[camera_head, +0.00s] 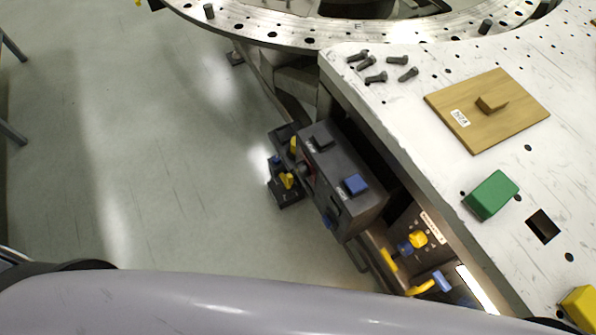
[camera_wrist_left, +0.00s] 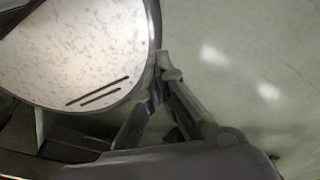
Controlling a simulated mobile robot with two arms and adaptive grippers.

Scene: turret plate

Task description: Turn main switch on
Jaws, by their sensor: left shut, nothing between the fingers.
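A dark control box (camera_head: 333,175) is fixed to the side of the white table in the head view, with a blue button (camera_head: 356,185) and a dark button on top. Yellow knobs show on a smaller box (camera_head: 287,181) left of it and on a labelled panel (camera_head: 417,239) below right. I cannot tell which control is the main switch; the labels are too small to read. My left gripper (camera_wrist_left: 167,66) is seen in the left wrist view, fingertips together and empty, over grey floor. The head view does not show it. My right gripper is not in view.
The white table (camera_head: 400,125) bears several dark bolts (camera_head: 366,62), a wooden board (camera_head: 490,108), a green block (camera_head: 491,195) and a yellow block (camera_head: 580,305). A metal ring plate (camera_head: 290,36) is at the back.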

